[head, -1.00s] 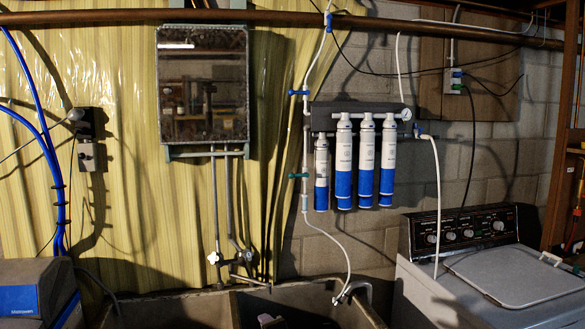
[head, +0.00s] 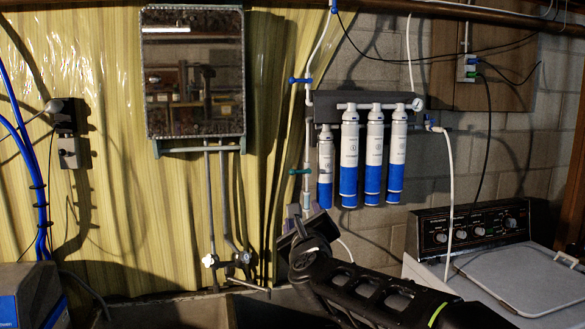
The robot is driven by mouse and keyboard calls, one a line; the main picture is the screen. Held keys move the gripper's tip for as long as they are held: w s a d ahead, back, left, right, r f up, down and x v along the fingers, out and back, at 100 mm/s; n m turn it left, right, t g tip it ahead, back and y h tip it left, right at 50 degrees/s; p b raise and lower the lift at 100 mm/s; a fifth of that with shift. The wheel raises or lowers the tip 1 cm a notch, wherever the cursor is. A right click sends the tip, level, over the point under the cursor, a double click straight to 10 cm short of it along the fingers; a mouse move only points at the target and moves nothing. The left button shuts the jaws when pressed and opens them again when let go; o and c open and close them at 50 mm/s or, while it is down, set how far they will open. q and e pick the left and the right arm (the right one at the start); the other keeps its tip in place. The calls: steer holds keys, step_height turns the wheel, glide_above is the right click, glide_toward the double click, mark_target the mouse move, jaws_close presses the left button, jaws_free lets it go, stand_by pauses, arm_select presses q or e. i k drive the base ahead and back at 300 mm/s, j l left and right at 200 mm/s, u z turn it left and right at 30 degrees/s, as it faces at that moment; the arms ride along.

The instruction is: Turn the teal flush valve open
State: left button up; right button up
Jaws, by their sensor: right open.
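The teal flush valve (head: 300,172) is a small lever on the thin vertical white pipe left of the filter cartridges. Its handle lies roughly level across the pipe. My right gripper (head: 306,213) is open, below the teal valve and apart from it in the picture. It comes up from the lower right and covers the lower part of the pipe. I cannot tell its depth from the wall. My left gripper is not in view.
A blue valve (head: 300,81) sits higher on the same pipe. Several white-and-blue filter cartridges (head: 374,155) hang to the right. A mirror cabinet (head: 194,75) is on the left, with a faucet (head: 235,261) and sink below. A washing machine (head: 520,275) stands at right.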

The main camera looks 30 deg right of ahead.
mark_target(291, 172)
steer(key=i+l, duration=0.85)
steer(key=i, duration=0.15)
